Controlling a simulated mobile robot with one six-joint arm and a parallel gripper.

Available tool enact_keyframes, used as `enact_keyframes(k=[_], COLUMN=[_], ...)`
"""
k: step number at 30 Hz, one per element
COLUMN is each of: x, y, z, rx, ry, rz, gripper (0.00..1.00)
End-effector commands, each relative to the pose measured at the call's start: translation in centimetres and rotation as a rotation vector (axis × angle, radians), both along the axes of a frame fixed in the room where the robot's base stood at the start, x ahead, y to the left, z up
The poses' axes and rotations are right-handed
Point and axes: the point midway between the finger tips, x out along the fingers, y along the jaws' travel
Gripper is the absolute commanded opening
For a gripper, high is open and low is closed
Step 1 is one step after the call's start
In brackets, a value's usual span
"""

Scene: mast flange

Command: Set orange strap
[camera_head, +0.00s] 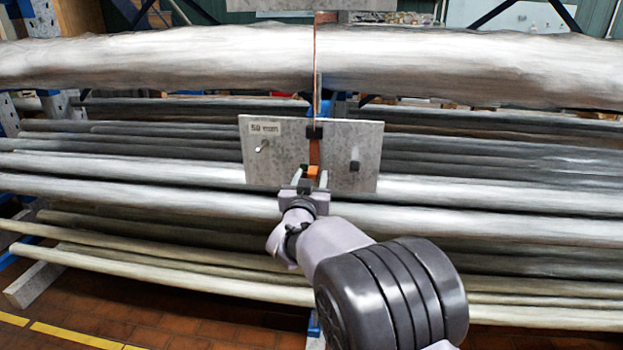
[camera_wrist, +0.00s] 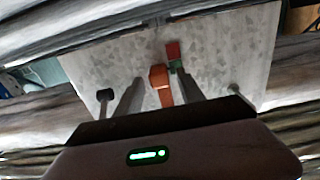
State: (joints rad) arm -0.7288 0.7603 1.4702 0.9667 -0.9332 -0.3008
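The orange strap (camera_head: 315,152) hangs as a narrow vertical band down the middle of a grey plate, with a black piece (camera_head: 314,133) across it. Its lower end is an orange block (camera_head: 313,171), also seen in the wrist view (camera_wrist: 159,77). My gripper (camera_head: 310,180) is at this lower end. In the wrist view my gripper (camera_wrist: 159,88) has its two fingers apart, one on each side of the orange block, with gaps visible. A small red block (camera_wrist: 173,50) and a dark green piece (camera_wrist: 177,67) sit beside the orange block. Contact with the plate cannot be told.
The grey plate (camera_head: 220,5) at the top edge is partly cut off. The lower plate (camera_head: 341,140) bears a label reading about 50 mm, a pin (camera_head: 262,146) and a black knob (camera_head: 355,166). Long pipes (camera_head: 170,57) run across behind. The floor (camera_head: 130,318) is open at lower left.

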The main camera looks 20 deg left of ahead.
Motion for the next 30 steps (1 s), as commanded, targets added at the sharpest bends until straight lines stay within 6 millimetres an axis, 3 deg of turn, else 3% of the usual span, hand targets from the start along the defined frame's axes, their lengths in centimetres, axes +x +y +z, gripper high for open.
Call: enact_keyframes(k=[11,14,24,30], x=[-0.7,-2.7,-13.3,-16.5], y=[-0.1,-0.6,-3.1,-3.9], z=[0.1,0.2,0.2,0.1], rx=[-0.002,-0.001,-0.001,-0.001], ry=[0.0,0.001,0.001,-0.001], rz=[0.0,0.001,0.003,0.002], gripper=[0.47,0.47,0.47,0.47])
